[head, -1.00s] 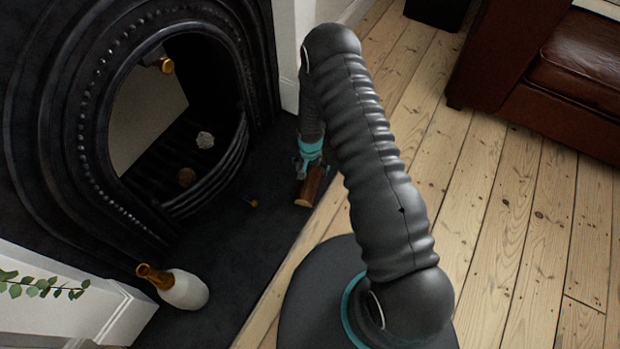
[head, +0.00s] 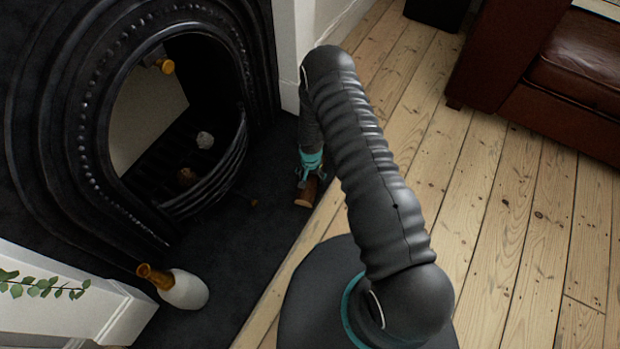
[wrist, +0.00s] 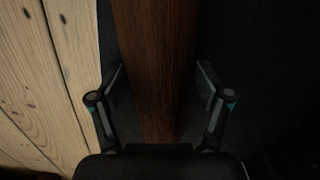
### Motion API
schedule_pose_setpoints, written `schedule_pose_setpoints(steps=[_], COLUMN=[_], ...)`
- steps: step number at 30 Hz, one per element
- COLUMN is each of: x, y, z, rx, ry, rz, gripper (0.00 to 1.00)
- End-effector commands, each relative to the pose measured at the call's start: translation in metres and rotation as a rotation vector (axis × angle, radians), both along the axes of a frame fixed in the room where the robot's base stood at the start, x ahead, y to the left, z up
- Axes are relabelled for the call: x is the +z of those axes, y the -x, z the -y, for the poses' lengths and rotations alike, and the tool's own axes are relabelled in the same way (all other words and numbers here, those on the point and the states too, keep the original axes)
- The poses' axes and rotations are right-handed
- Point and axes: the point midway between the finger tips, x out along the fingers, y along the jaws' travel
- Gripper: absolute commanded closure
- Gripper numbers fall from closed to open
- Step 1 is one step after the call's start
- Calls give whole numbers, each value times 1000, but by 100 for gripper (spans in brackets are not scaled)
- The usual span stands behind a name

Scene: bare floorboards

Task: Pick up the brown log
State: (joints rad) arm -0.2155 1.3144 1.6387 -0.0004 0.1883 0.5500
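The brown log (head: 305,193) lies on the dark hearth near its edge with the floorboards. In the head view my gripper (head: 308,178) is down over the log and hides part of it. In the wrist view the log (wrist: 158,75) is a dark brown wood-grained bar running between my two fingers (wrist: 161,75). The fingers are spread, one on each side of the log. The fingertips are close to its sides, and I cannot tell whether they touch it.
The black fireplace (head: 90,110) stands at the left, with small lumps in its grate. A white vase (head: 185,290) with a gold neck lies on the hearth (head: 235,255). A brown leather sofa (head: 560,90) is at the upper right. The floorboards (head: 500,240) at the right are clear.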

Motion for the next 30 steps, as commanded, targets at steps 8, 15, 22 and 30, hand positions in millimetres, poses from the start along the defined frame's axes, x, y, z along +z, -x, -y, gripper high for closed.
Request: schedule_pose_setpoints(steps=[8, 15, 22, 30], x=[0, 2, 21, 62], y=[0, 0, -1, 7], z=[0, 0, 0, 34], rx=[0, 0, 0, -7], ry=[0, 0, 0, 0], rz=[0, 0, 2, 0], gripper=[85, 85, 85, 85])
